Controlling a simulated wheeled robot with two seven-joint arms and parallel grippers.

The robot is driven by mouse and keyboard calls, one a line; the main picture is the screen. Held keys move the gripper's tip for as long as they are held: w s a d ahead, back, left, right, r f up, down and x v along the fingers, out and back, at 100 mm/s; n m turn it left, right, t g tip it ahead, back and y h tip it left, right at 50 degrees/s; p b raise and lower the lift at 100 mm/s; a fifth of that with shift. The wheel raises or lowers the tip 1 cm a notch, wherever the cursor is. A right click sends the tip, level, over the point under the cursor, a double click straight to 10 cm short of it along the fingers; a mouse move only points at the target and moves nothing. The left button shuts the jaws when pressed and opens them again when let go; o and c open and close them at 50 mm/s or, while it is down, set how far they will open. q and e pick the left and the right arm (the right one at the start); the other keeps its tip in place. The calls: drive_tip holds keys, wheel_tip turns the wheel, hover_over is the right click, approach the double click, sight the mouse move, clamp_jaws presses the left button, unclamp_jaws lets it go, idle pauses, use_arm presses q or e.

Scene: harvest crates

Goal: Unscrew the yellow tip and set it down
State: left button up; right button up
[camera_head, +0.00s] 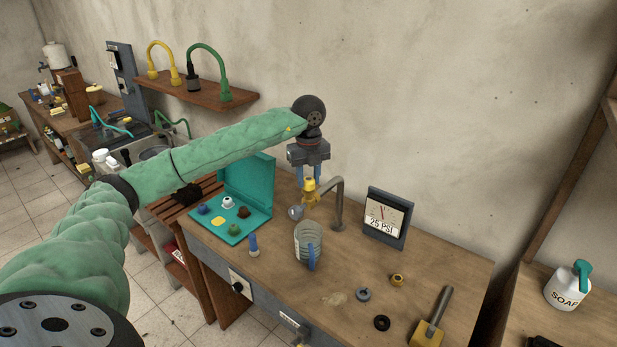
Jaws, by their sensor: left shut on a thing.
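My left gripper (308,178) points down over the workbench, its blue fingers shut on the yellow tip (310,190). The tip is just beside the end of a bent grey metal pipe (338,205) that rises from the bench. I cannot tell whether the tip still touches the pipe. A round grey metal piece (296,212) shows just below and left of the tip. My right gripper is not in view.
An open teal case (245,225) with several coloured tips lies left. Bench front centre is partly clear.

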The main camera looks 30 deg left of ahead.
sight(309, 179)
use_arm(q)
drive_tip(key=o, duration=0.5)
drive_tip(key=shift+o, duration=0.2)
drive_tip(key=shift+m, duration=1)
drive_tip(key=m, duration=0.3)
drive_tip(key=shift+m, duration=1)
drive_tip(key=m, duration=0.3)
drive_tip(key=shift+m, duration=1)
drive_tip(key=c, duration=0.5)
drive_tip(key=n, duration=0.3)
drive_tip(key=shift+n, duration=0.4)
drive_tip(key=shift+c, duration=0.2)
drive_tip(key=shift+n, duration=0.9)
drive_tip(key=shift+r, duration=0.65)
drive_tip(key=shift+r+p, duration=0.65)
drive_tip(key=shift+r, duration=1)
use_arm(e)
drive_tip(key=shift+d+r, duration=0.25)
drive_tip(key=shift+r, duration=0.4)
